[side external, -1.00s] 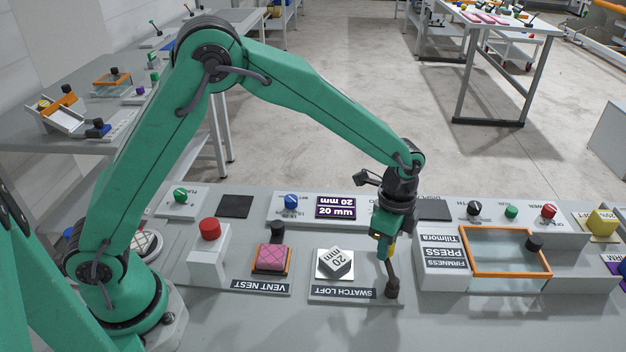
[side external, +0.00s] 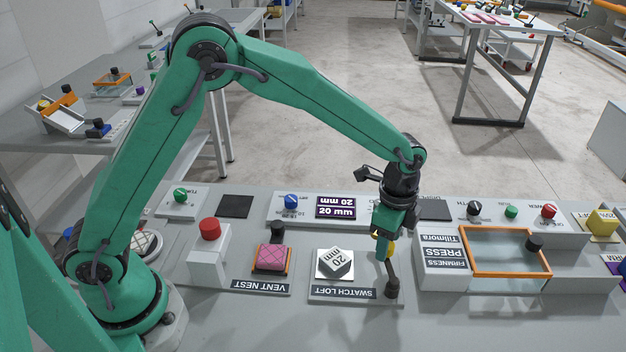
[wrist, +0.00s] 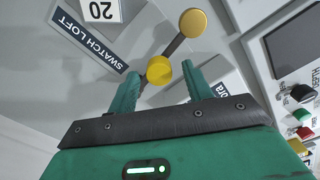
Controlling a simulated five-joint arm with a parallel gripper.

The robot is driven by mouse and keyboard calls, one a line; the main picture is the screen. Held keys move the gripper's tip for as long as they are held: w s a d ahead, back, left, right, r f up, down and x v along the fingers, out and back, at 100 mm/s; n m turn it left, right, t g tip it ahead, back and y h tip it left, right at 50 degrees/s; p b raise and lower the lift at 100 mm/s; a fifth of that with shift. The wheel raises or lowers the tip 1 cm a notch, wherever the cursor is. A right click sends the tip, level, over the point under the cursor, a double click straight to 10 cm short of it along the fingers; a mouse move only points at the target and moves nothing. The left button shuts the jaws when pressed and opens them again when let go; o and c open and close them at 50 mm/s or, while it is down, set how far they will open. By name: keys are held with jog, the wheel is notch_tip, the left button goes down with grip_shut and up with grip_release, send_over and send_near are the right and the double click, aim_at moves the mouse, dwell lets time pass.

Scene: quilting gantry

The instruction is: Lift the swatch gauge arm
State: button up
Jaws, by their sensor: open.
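The swatch gauge arm (side external: 389,271) is a thin dark bar at the right end of the SWATCH LOFT station, with a dark round end low at the front. In the wrist view the bar (wrist: 175,45) runs between a gold disc and a bright yellow knob (wrist: 158,70). My gripper (side external: 384,240) is open above the station's right end, pointing down. In the wrist view its green fingers (wrist: 162,78) stand apart on either side of the yellow knob. I cannot tell whether they touch it. A white 20 mm block (side external: 336,262) sits on its pad to the left.
The FIRMNESS PRESS (side external: 444,258) with its orange frame stands close on the right. The VENT NEST with a pink swatch (side external: 272,258) and a red button (side external: 210,230) lie to the left. The bench in front is clear.

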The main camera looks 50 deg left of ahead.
jog(key=shift+r, duration=3.45)
jog(key=shift+a+r, duration=0.1)
jog(key=shift+s+a+r, duration=0.1)
jog(key=shift+a+r, duration=0.05)
jog(key=shift+r, duration=0.05)
jog(key=s+a+r+n+t, duration=0.4)
jog(key=s+a+r+n, duration=0.7)
jog(key=s+a, duration=0.4)
jog(key=s+a+n+t, duration=0.1)
jog(key=s+a+n, duration=0.2)
jog(key=s, duration=0.4)
jog(key=shift+s+a+f+n+t, duration=0.15)
jog(key=shift+s+a+n+t, duration=0.2)
jog(key=shift+a, duration=0.2)
